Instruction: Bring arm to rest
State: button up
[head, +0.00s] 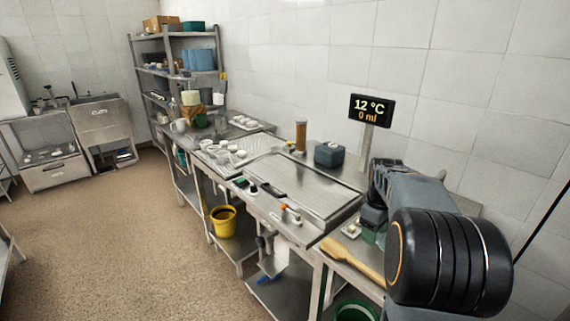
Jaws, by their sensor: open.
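My arm fills the lower right of the head view, with a big black ribbed joint in front and a grey link behind it. My gripper (372,219) seems to be the dark part below the far end of that link, low over the right end of the worktop. It is small and partly hidden by the arm, so its fingers are hard to make out. I take it as open. I see nothing held in it.
A steel worktop (310,186) runs along the tiled wall with a dark blue box (328,155), a brown cylinder (300,136) and white cups. A wooden paddle (352,260) lies near my arm. A display (371,110) stands behind. A yellow bucket (223,222) is below. The left floor is clear.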

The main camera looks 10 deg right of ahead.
jog(key=s+a+m+t, duration=0.2)
jog(key=s+a, duration=0.4)
jog(key=a, duration=0.4)
jog(key=s+a+f+m+t, duration=0.1)
jog(key=s+a+m, duration=0.2)
jog(key=s+a, duration=0.4)
jog(key=a, duration=0.3)
jog(key=shift+m+t, duration=0.4)
jog(key=shift+a+r, duration=0.2)
jog(key=shift+a, duration=0.1)
jog(key=shift+c, duration=0.3)
